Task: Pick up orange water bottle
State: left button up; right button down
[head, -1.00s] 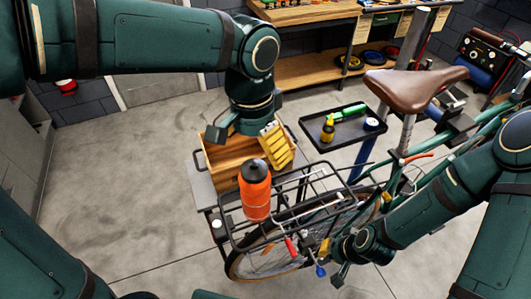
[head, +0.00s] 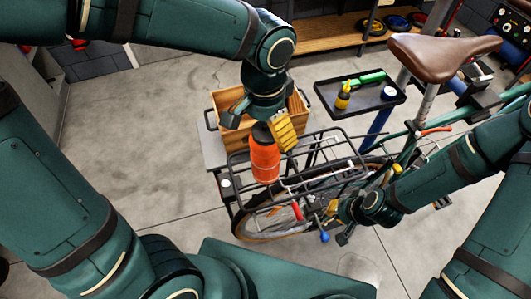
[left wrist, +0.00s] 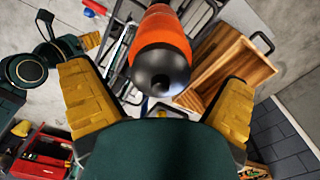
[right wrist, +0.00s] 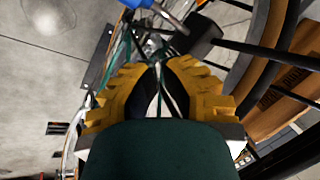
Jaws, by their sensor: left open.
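The orange water bottle (head: 265,160) with a black cap stands on the rack behind the saddle. My left gripper (head: 258,122) is just above and behind the bottle's cap, pointing down. In the left wrist view the bottle (left wrist: 162,30) lies between the lines of the two wide-apart yellow fingers, its black cap toward the palm. I see no finger contact. My right gripper (head: 343,222) is low beside the bike's rear, away from the bottle. In the right wrist view its yellow fingers (right wrist: 163,75) are close together, with a narrow gap and nothing clearly held.
The black rear rack (head: 300,183) surrounds the bottle's base. A wooden crate (head: 228,143) stands right behind it. A black tray (head: 385,103) with a yellow bottle and green item is to the right, near the brown saddle (head: 440,50). Floor at left is clear.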

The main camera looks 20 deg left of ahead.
pick_arm(q)
notch_tip(320, 180, down, 4)
jog(key=shift+f, duration=0.1)
jog(key=c, duration=1.2)
jog(key=shift+c, duration=0.3)
jog(key=shift+r, duration=0.2)
